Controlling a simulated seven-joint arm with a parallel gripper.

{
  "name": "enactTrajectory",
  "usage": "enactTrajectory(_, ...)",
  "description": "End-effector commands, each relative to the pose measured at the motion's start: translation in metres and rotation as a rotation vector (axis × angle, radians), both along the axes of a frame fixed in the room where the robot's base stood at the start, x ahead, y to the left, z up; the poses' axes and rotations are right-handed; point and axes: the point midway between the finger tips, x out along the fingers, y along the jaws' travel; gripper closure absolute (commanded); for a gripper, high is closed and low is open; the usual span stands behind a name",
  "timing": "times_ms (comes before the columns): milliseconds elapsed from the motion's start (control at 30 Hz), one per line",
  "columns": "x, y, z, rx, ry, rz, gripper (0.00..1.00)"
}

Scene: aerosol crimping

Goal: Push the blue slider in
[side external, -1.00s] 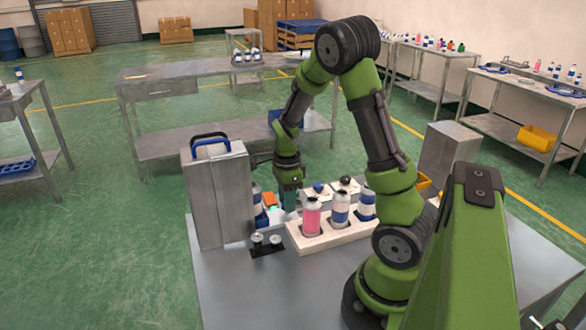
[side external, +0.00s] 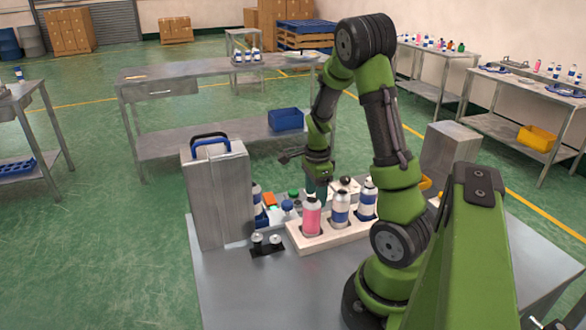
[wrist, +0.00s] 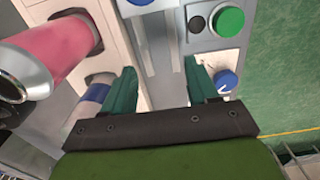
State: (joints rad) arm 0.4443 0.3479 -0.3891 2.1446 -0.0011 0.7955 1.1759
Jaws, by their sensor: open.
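A green button (wrist: 230,20) and a blue button (wrist: 225,79) sit on a grey panel. A white tray (side external: 308,242) holds a pink can (side external: 311,217) and blue-and-white cans close to my gripper. A black holder (side external: 266,249) stands in front.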

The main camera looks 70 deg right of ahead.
Motion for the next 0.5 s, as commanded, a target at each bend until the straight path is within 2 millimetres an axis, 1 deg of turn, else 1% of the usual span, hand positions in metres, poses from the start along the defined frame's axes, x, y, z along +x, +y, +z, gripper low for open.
enactTrajectory(33, 0.0, -0.002, 0.011, -0.004, -0.007, 0.001, 0.41)
enactTrajectory(100, 0.001, -0.001, 0.026, -0.004, -0.008, 0.004, 0.41)
enactTrajectory(500, 0.001, -0.001, 0.106, -0.004, -0.005, 0.002, 0.41)
